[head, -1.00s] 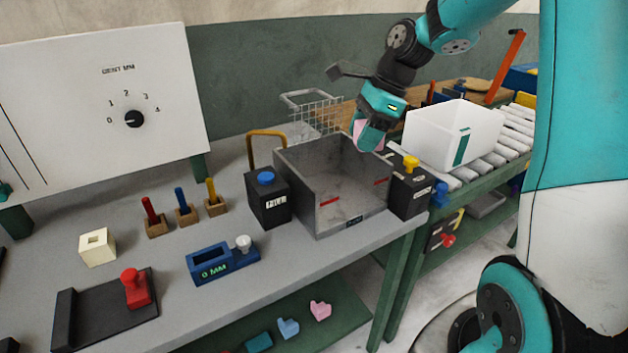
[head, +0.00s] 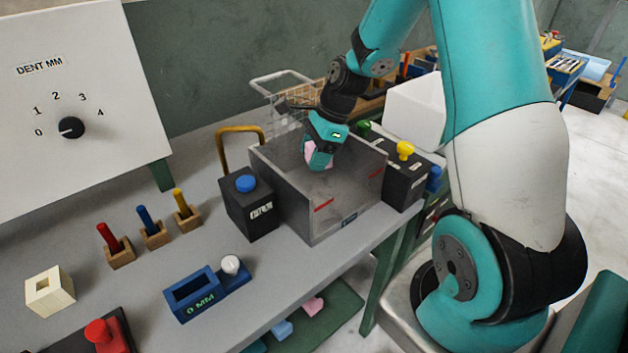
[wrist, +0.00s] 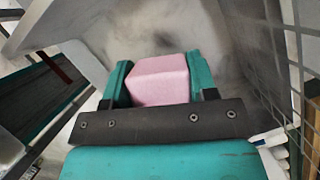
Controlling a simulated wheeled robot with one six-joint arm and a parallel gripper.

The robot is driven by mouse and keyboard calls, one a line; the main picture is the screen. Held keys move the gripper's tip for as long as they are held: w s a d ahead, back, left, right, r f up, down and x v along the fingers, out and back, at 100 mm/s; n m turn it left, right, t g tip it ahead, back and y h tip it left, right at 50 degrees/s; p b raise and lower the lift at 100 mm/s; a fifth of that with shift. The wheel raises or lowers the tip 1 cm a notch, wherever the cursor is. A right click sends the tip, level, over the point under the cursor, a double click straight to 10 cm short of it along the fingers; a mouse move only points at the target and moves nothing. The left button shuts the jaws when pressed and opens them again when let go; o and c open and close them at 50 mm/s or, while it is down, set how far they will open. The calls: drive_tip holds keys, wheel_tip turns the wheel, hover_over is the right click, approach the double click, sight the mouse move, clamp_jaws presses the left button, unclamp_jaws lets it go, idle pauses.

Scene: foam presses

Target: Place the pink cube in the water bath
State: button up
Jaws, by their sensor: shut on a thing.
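My gripper (head: 318,160) is shut on the pink cube (head: 309,150) and holds it over the grey open-topped water bath (head: 290,195). In the wrist view the pink cube (wrist: 160,80) sits between the two teal fingers, with the bath's grey inside below it. A dark shadow shows on the bath floor ahead of the cube. In the head view my gripper hides most of the cube. I cannot tell exactly how high the cube is above the bath floor.
A black box with a blue button (head: 247,205) stands left of the bath, and a black box with a yellow knob (head: 404,172) right of it. A wire basket (head: 285,100) is behind. A white bin (head: 415,112) stands at the back right.

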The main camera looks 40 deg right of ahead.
sight(310, 192)
wheel_tip(310, 192, down, 8)
drive_tip(key=shift+r, duration=0.2)
drive_tip(key=shift+f, duration=0.15)
drive_tip(key=o, duration=0.9)
